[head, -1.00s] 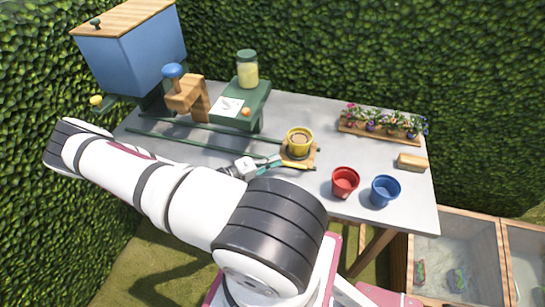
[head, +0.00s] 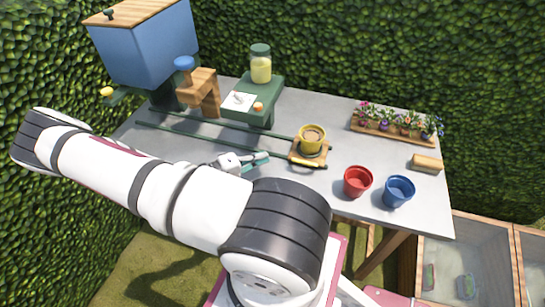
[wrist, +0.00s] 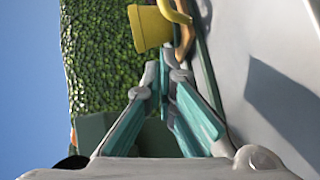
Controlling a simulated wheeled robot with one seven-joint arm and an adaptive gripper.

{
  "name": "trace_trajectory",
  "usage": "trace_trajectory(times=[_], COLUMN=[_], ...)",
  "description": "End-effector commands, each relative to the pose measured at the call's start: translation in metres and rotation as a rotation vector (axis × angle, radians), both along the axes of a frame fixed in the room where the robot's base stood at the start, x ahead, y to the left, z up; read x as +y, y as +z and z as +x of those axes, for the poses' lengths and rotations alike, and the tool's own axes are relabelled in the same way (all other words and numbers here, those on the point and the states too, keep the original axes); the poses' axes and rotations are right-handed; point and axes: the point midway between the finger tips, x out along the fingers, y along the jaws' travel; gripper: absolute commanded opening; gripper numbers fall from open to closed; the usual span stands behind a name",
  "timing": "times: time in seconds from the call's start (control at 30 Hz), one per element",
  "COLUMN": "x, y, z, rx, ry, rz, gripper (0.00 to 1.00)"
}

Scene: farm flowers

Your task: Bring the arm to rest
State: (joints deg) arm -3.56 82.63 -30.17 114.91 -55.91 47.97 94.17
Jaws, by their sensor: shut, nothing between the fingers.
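My gripper (head: 262,157) has teal fingers and is shut and empty. In the head view it hangs over the middle of the table, left of the yellow pot (head: 312,139). In the wrist view the fingertips (wrist: 163,72) come together, and a yellow pot (wrist: 150,28) shows beyond them, apart from them. My white arm reaches across the lower left of the head view and hides part of the table's front edge.
The yellow pot sits on a small wooden carriage (head: 298,158) by green rails (head: 215,125). A red pot (head: 357,181) and a blue pot (head: 398,190) stand front right. A flower tray (head: 375,132), a wooden block (head: 426,163), a green stand (head: 270,103) with a jar (head: 261,65), and a blue hopper (head: 150,50) stand around.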

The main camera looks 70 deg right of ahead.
Motion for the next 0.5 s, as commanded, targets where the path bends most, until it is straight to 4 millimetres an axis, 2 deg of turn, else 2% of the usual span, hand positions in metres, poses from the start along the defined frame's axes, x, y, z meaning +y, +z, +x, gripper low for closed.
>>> trace_trajectory(times=[0.03, 0.2, 0.5], x=[0.009, 0.030, 0.042], y=[0.000, 0.004, 0.008], z=[0.009, 0.024, 0.031], rx=[-0.003, -0.001, 0.000], ry=[0.003, 0.002, 0.000], rz=[0.001, 0.001, 0.000], gripper=[0.00, 0.00, 0.00])
